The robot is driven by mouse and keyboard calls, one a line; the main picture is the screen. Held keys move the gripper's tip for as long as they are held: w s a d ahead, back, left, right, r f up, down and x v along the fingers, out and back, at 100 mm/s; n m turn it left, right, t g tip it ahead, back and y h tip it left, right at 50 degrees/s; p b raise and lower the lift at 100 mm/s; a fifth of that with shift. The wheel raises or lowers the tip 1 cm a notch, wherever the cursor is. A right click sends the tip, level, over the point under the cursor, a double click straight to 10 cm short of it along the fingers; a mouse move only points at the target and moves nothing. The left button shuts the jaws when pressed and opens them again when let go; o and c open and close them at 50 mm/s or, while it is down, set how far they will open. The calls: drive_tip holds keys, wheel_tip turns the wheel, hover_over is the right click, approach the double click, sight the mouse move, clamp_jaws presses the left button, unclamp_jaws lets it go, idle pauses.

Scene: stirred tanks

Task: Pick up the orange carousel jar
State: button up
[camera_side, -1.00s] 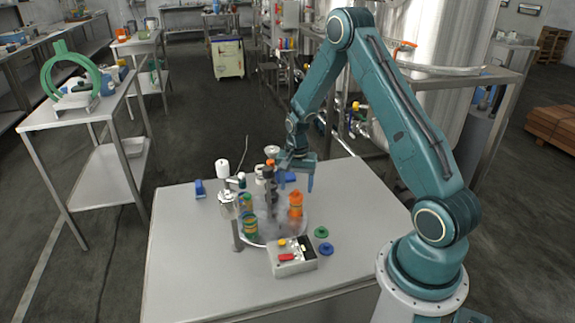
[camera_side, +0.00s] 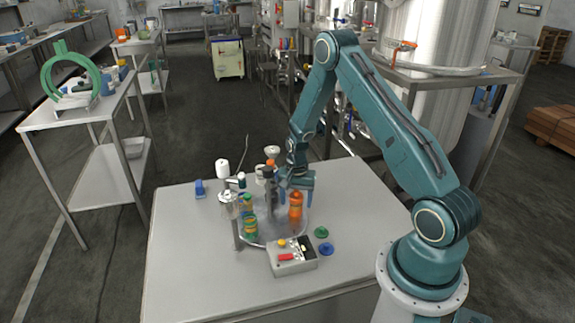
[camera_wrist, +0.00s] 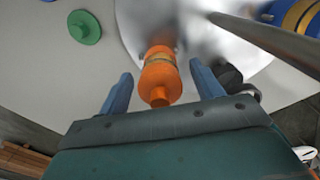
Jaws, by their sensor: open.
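The orange carousel jar (camera_side: 295,205) stands upright on the right side of the round metal carousel plate (camera_side: 273,237). It has a yellowish band, which shows in the wrist view on the jar (camera_wrist: 160,78). My gripper (camera_side: 297,189) is just behind and above the jar in the side view. In the wrist view my gripper (camera_wrist: 162,84) is open, with one blue finger on each side of the jar. A gap shows between the jar and each finger. Whether the fingers are level with the jar is hard to tell.
A dark post (camera_side: 269,190) rises from the carousel's middle. A green-and-yellow jar (camera_side: 249,225) stands at its left. A control box (camera_side: 292,257) sits in front, with a green knob (camera_side: 321,232) and blue knob (camera_side: 326,249) beside it. The table's front left is clear.

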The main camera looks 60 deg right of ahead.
drive_tip(key=shift+f, duration=0.5)
drive_tip(key=c, duration=1.1)
